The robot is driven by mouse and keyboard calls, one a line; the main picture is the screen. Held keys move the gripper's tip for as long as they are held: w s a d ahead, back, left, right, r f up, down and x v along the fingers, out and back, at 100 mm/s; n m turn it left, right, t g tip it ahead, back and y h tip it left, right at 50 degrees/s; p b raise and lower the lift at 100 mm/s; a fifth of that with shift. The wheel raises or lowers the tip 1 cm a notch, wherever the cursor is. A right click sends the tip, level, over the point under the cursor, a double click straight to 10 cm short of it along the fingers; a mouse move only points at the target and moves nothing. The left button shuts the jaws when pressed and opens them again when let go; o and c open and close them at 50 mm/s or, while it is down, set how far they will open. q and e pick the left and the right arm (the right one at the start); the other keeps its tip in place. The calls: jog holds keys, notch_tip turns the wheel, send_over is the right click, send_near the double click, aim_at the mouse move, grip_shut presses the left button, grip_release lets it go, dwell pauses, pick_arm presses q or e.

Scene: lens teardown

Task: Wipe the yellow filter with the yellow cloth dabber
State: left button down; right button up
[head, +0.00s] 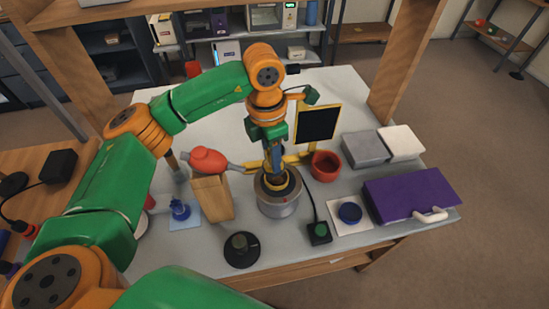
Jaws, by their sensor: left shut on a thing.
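A yellow ring, which looks like the yellow filter (287,192), sits at the top of a silver round pot (279,208) at the middle of the table. My left gripper (273,165) points down right above it and is shut on a slim thing, which I take to be the yellow cloth dabber. The dabber is mostly hidden by the fingers and tiny in the picture. I cannot tell whether it touches the filter. My right gripper is not in view.
Close around the pot stand a tan wooden block (212,198), a red bowl (325,166), a black knob (241,249) and a green button box (319,232). A black panel in a yellow frame (317,123) stands behind. A purple box (410,192) lies at right.

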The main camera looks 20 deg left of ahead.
pick_arm(q)
jog(key=r, duration=0.1)
jog(key=r+p, duration=0.1)
jog(key=r, duration=0.1)
jog(key=shift+s+d+p, duration=0.1)
jog(key=shift+d+p, duration=0.15)
jog(key=shift+p, duration=0.05)
jog(key=shift+r, duration=0.3)
